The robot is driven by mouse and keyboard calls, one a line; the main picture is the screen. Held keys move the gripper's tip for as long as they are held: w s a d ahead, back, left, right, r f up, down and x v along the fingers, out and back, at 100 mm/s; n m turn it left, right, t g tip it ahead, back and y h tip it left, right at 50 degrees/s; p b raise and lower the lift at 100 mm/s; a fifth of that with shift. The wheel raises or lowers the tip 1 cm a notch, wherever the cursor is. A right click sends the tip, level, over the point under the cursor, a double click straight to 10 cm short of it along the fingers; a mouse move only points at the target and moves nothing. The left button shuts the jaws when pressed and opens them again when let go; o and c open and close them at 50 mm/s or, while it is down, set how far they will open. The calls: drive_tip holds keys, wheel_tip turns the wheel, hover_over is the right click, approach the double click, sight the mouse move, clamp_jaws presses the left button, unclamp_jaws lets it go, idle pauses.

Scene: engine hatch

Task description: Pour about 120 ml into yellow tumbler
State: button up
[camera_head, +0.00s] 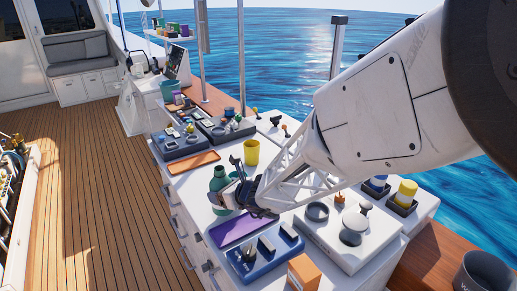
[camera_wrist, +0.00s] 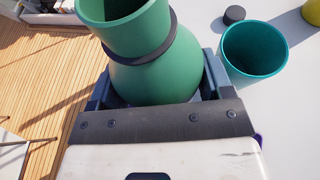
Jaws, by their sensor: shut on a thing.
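The yellow tumbler (camera_head: 251,153) stands upright on the white counter, beyond my gripper; a sliver of yellow (camera_wrist: 313,12) shows at the upper right corner of the wrist view. My gripper (camera_head: 234,187) is shut on a green carafe (camera_head: 218,180). In the wrist view the carafe (camera_wrist: 152,70) has a wide round body, a dark collar and an open flared mouth, and sits between my fingers (camera_wrist: 160,88). It looks about upright, apart from the yellow tumbler. The liquid inside is not visible. Whether the carafe's base touches the counter I cannot tell.
A teal tumbler (camera_wrist: 254,50) stands close to the carafe's right in the wrist view, with a small dark round thing (camera_wrist: 235,14) behind it. An orange tray (camera_head: 194,161), a purple mat (camera_head: 233,229) and a blue tray (camera_head: 264,256) lie nearby. Several items crowd the counter.

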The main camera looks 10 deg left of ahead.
wheel_tip(320, 180, up, 10)
drive_tip(key=r, duration=0.1)
drive_tip(key=w+a, duration=0.2)
drive_tip(key=w, duration=1.1)
drive_tip(key=w+a, duration=0.3)
drive_tip(key=w, duration=0.9)
wheel_tip(320, 180, down, 12)
drive_tip(key=shift+d+r, duration=0.15)
drive_tip(key=shift+r, duration=0.05)
drive_tip(key=shift+w, duration=0.1)
